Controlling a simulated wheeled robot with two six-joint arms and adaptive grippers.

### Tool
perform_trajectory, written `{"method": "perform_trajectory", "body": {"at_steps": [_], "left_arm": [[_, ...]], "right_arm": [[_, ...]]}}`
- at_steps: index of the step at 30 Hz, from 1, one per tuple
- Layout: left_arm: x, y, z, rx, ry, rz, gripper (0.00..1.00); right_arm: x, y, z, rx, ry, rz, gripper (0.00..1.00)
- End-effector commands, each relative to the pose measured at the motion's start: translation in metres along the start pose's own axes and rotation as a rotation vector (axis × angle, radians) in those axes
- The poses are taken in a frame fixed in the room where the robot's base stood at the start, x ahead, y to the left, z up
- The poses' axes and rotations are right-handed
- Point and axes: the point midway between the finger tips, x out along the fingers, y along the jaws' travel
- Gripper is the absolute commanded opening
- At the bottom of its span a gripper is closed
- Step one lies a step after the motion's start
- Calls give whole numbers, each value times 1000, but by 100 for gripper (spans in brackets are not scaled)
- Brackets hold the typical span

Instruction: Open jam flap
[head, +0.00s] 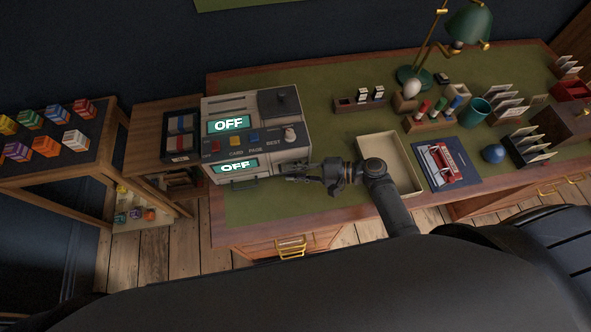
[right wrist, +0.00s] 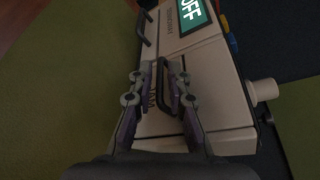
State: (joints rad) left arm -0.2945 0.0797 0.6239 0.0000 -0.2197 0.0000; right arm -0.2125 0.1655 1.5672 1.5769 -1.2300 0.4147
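The beige machine (head: 257,160) stands at the left end of the desk, with two green displays reading OFF. In the right wrist view, its beige front (right wrist: 195,55) carries a dark bar handle (right wrist: 165,85) beside partly hidden lettering that looks like JAM. My right gripper (right wrist: 156,75) is open, with one finger on each side of this handle; whether either touches it I cannot tell. The gripper (head: 288,171) is at the machine's lower right front corner in the head view. The flap's edges are partly hidden by the fingers. My left gripper is not in view.
A second dark handle (right wrist: 145,28) sits farther along the machine's front. An empty beige tray (head: 389,164) lies right of the machine, by my right arm. A dark card with a red typewriter picture (head: 446,163) lies beyond it. A side table (head: 62,134) holds several coloured blocks.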

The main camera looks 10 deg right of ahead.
Motion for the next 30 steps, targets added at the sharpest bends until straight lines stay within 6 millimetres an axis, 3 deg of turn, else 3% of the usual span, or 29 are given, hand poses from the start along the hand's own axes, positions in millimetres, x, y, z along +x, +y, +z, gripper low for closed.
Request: {"method": "perform_trajectory", "body": {"at_steps": [3, 7, 20, 30], "left_arm": [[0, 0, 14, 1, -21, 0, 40], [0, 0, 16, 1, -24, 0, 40], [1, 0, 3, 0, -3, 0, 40], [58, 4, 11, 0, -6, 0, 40]], "right_arm": [[0, 0, 0, 0, 0, 0, 17], [0, 0, 0, 0, 0, 0, 0], [0, 1, 0, -3, 1, -1, 0], [-1, 30, 1, -277, 4, -108, 0]]}}
